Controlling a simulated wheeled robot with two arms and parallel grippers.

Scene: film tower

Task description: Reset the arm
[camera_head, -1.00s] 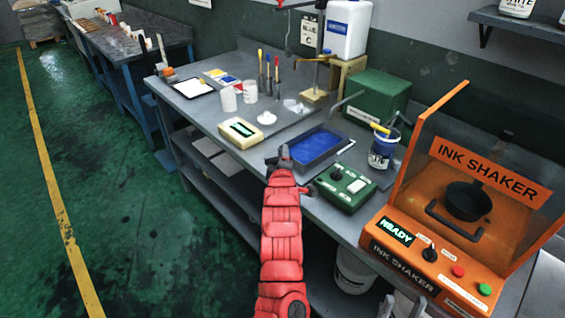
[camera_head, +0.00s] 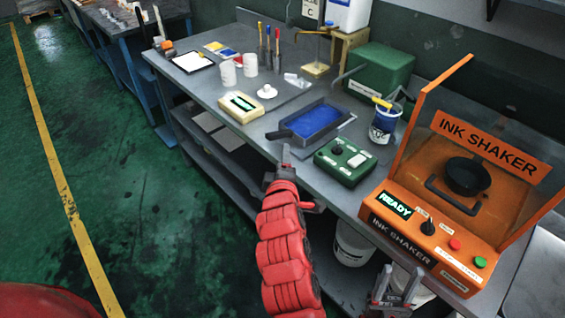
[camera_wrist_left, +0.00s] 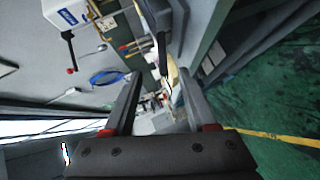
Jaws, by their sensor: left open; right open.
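My left arm, a red segmented arm, rises through the lower middle of the head view. Its gripper (camera_head: 286,158) is seen nearly edge-on near the bench's front edge, below the blue-filled tray. In the left wrist view the same gripper (camera_wrist_left: 158,95) shows two dark fingers spread apart with nothing between them. My right gripper (camera_head: 396,288) is low in the head view, in front of the ink shaker and below the bench top. Its grey fingers are open and empty. The rest of the right arm is out of view.
The bench (camera_head: 230,125) holds a blue tray (camera_head: 312,121), a green control box (camera_head: 345,161), a blue paint bucket (camera_head: 384,127), a green case (camera_head: 378,72) and an orange ink shaker (camera_head: 412,235). Buckets stand under it. Green floor (camera_head: 150,210) is clear on the left.

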